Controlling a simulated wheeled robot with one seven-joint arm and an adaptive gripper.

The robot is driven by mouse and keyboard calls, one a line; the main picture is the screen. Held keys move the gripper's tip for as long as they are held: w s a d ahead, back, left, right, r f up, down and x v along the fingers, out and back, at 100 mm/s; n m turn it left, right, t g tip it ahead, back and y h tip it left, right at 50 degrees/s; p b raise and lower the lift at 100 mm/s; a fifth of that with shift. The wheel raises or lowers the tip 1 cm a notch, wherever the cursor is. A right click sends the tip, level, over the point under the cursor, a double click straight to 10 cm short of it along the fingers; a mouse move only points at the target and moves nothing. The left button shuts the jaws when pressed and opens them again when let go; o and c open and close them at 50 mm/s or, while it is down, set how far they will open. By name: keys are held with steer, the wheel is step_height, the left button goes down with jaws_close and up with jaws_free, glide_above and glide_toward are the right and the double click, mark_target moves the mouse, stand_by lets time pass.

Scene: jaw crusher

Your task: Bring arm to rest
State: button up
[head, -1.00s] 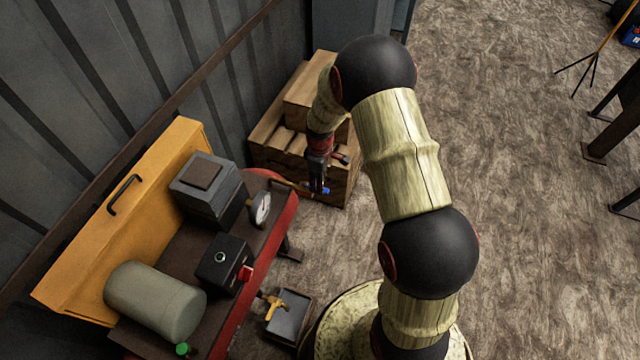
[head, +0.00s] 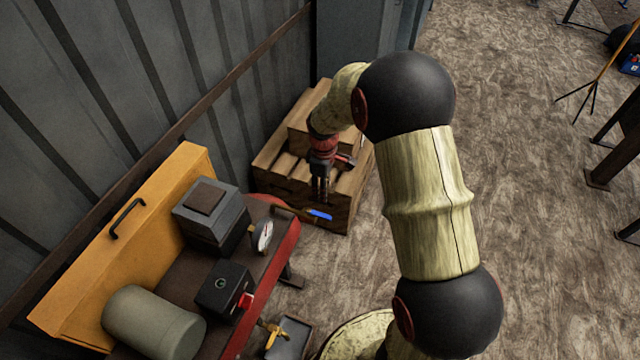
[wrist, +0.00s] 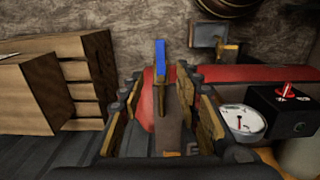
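My gripper (head: 320,198) hangs from the bent arm just behind the blue-handled lever (head: 319,214) and looks clear of it. The blue grip (wrist: 160,60) shows in the gap between the fingers, farther out. The lever's brown rod runs from the red-edged bench (head: 288,228) toward the right.
Wooden crates (head: 350,205) stand right behind my gripper, against the corrugated wall (head: 90,90). The bench carries a dial gauge (head: 263,236), a black switch box (head: 222,290) and a green-grey cylinder (head: 150,322). Open floor (head: 530,220) lies to the right.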

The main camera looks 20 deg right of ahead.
stand_by(0.3)
steer(key=s+a+r+m+t, duration=0.2)
steer(key=s+a+r+m, duration=0.1)
steer(key=s+r, duration=1)
steer(key=s+a+r+m+t, duration=0.3)
steer(key=s+r+m, duration=0.3)
steer(key=s+r, duration=0.7)
step_height(320, 180, up, 2)
steer(key=shift+s+a+r+t, duration=0.1)
steer(key=shift+s+a+t, duration=0.2)
steer(key=shift+a, duration=0.35)
